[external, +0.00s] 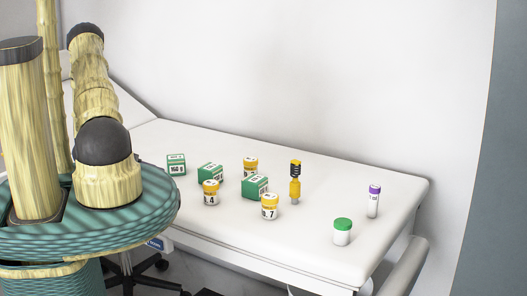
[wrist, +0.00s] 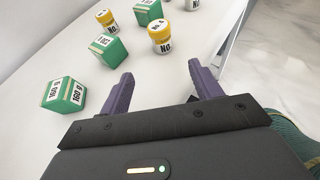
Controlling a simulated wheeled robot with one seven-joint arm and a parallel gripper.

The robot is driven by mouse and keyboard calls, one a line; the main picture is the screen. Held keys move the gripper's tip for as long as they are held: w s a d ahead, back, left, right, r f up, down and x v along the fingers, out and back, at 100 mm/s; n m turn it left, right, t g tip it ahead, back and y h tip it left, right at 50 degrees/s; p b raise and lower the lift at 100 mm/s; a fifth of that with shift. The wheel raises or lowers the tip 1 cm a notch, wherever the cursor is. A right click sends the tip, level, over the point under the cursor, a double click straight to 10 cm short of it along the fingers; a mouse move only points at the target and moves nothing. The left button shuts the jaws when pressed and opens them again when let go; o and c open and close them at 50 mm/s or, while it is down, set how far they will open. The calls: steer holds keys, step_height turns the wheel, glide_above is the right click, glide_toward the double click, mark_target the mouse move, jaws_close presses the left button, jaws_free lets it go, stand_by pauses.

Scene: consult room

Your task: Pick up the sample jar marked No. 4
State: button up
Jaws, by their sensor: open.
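The jar marked No. 4 (external: 210,193) is small and white with a yellow lid and stands upright on the white couch top in the external view. By its place, it matches the jar just beyond my fingers in the wrist view (wrist: 162,39), whose label shows "No." with the number unclear. My gripper (wrist: 160,76) is open and empty, its two purple fingers apart, short of that jar. The gripper is hidden behind my arm in the external view. Similar jars are No. 7 (external: 269,207) and a partly hidden one (external: 250,165) at the back.
Green boxes stand close by: one at the left (external: 176,164), one behind No. 4 (external: 210,173), one to its right (external: 255,186). A yellow-black bottle (external: 295,184), green-lidded jar (external: 342,233) and purple-capped tube (external: 374,201) stand rightward. The couch's front edge is near.

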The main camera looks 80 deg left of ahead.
steer(key=p, duration=0.1)
glide_toward(212, 194)
steer(key=w+f, duration=0.1)
steer(key=w+a+f, duration=0.1)
steer(key=w, duration=0.1)
steer(key=w+a+f, duration=0.1)
steer(key=shift+w, duration=0.35)
steer(key=shift+p+x, duration=0.65)
steer(key=shift+x, duration=1.95)
steer(key=shift+d, duration=0.1)
steer(key=c, duration=1.1)
